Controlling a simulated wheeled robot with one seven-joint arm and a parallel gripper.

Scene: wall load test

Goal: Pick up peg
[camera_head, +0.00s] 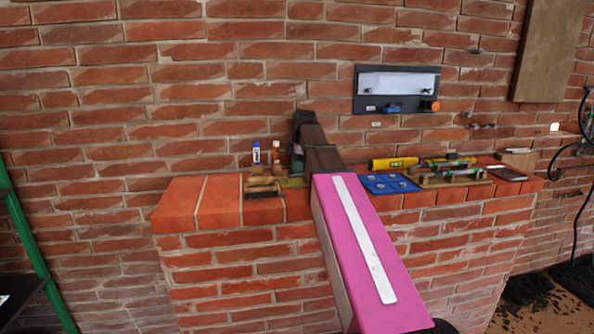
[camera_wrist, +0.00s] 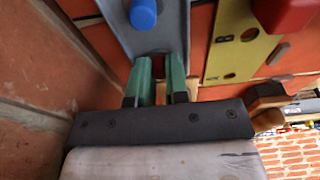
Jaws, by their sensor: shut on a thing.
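My gripper (camera_wrist: 158,57) shows in the wrist view with two green fingers close together, shut on a narrow thing. A small tan piece (camera_wrist: 161,94) shows between the fingers. It may be the peg, but most of it is hidden. Beyond the fingertips is a grey plate (camera_wrist: 178,22) with a blue peg-like cylinder (camera_wrist: 144,14) on it, apart from the fingers.
A yellow plate (camera_wrist: 229,42) with holes and a red block (camera_wrist: 285,12) lie right of the fingers. On the ledge (camera_head: 205,200) are small bottles (camera_head: 256,153), wooden blocks (camera_head: 262,187), a blue plate (camera_head: 388,183) and a yellow tool (camera_head: 393,163). The brick wall stands close behind.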

